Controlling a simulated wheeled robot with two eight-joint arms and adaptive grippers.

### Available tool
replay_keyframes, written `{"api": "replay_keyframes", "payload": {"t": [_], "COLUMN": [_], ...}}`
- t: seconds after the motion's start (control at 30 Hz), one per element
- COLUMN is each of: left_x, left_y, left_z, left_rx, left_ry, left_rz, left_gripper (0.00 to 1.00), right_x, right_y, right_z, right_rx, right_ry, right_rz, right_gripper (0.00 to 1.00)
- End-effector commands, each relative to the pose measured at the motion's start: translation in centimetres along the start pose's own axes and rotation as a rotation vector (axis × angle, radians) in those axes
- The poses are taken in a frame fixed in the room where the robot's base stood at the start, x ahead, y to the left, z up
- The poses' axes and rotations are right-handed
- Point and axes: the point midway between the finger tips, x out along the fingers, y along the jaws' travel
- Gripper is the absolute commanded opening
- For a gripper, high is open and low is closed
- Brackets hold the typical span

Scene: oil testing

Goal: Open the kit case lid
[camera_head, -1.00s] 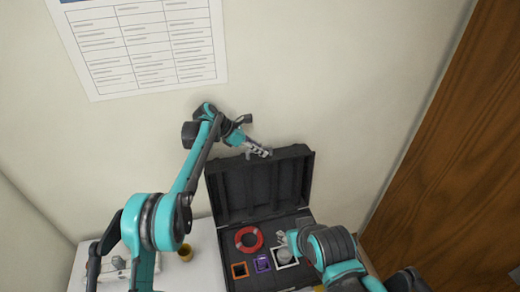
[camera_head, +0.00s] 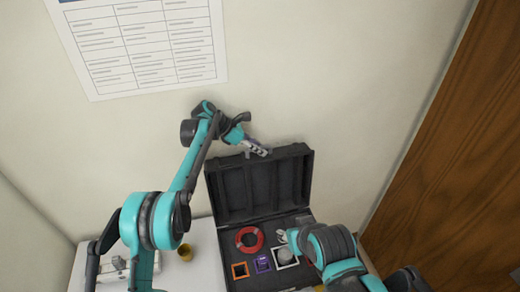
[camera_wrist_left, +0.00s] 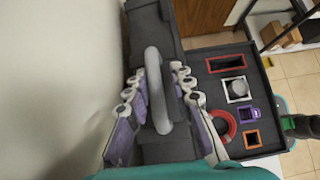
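The black kit case (camera_head: 265,232) stands on the white table, and its lid (camera_head: 262,188) is up, leaning back near the wall. My left gripper (camera_head: 258,150) is at the lid's top edge. In the left wrist view, the gripper's fingers (camera_wrist_left: 165,85) lie on either side of the lid's grey handle (camera_wrist_left: 155,90), apart, with a gap beside it. Inside the case are a red ring (camera_head: 249,240), an orange-framed square (camera_head: 240,270), a purple piece (camera_head: 262,263) and a white-framed round piece (camera_head: 286,256). My right gripper (camera_head: 283,238) is largely hidden by its own arm over the case.
The white table (camera_head: 205,262) also holds a small yellow cup (camera_head: 185,253) and a whitish device (camera_head: 118,266), left of the case. The wall (camera_head: 330,80) is close behind the lid. A brown wooden panel (camera_head: 455,150) stands at the right.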

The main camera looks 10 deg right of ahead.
Motion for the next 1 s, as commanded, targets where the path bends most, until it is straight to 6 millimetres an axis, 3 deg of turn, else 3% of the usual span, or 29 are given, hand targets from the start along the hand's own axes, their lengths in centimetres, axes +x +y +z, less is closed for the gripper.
{"api": "replay_keyframes", "payload": {"t": [0.5,0.7,1.0], "left_x": [-10.0,-11.2,-11.3], "left_y": [0.1,0.1,0.1], "left_z": [-0.1,0.0,0.0], "left_rx": [-0.002,0.000,0.000], "left_ry": [0.000,0.000,0.000], "left_rz": [0.002,0.001,0.000], "left_gripper": [0.22,0.22,0.22], "right_x": [0.0,0.0,0.0], "right_y": [0.0,0.0,0.0], "right_z": [0.0,0.0,0.0], "right_rx": [0.000,0.000,0.000], "right_ry": [0.000,0.000,0.000], "right_rz": [0.000,0.000,0.000], "right_gripper": [0.40,0.40,0.40]}}
